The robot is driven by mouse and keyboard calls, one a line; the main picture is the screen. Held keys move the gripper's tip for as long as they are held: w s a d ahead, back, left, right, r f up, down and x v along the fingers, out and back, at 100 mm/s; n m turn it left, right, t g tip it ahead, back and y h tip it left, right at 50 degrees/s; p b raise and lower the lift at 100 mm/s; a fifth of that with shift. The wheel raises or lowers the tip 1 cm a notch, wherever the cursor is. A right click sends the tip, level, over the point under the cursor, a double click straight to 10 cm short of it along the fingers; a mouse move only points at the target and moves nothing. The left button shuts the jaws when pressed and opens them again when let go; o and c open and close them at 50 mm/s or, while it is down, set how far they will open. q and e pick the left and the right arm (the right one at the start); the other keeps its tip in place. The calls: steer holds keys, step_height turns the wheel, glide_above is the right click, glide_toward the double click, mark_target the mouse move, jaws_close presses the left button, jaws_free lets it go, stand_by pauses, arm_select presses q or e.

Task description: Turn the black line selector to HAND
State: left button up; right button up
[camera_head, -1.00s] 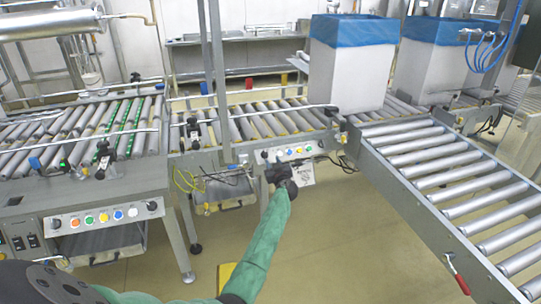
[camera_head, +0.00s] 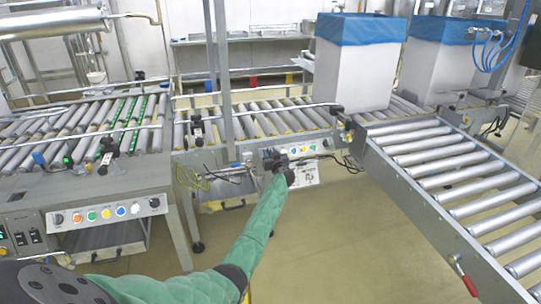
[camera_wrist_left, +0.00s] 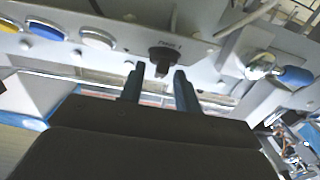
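The black selector (camera_wrist_left: 161,54) is on the grey control panel (camera_wrist_left: 205,50) in the left wrist view, beside a row of white, blue and yellow buttons. My left gripper (camera_wrist_left: 159,76) is open, its two dark fingers apart. The selector's lower part lies in line with the gap between the fingertips; I cannot tell whether they touch it. In the head view, my left gripper (camera_head: 276,163) is at the front of the middle conveyor's panel and hides part of it. The selector's setting is not readable. My right gripper is not in view.
A lever with a blue handle (camera_wrist_left: 294,76) is close to the right of the selector. A second panel (camera_head: 105,214) with coloured buttons is at left. A roller conveyor (camera_head: 450,180) runs at right. A white box with blue liner (camera_head: 355,75) stands behind.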

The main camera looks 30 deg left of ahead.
arm_select(q)
steer(key=c, duration=0.6)
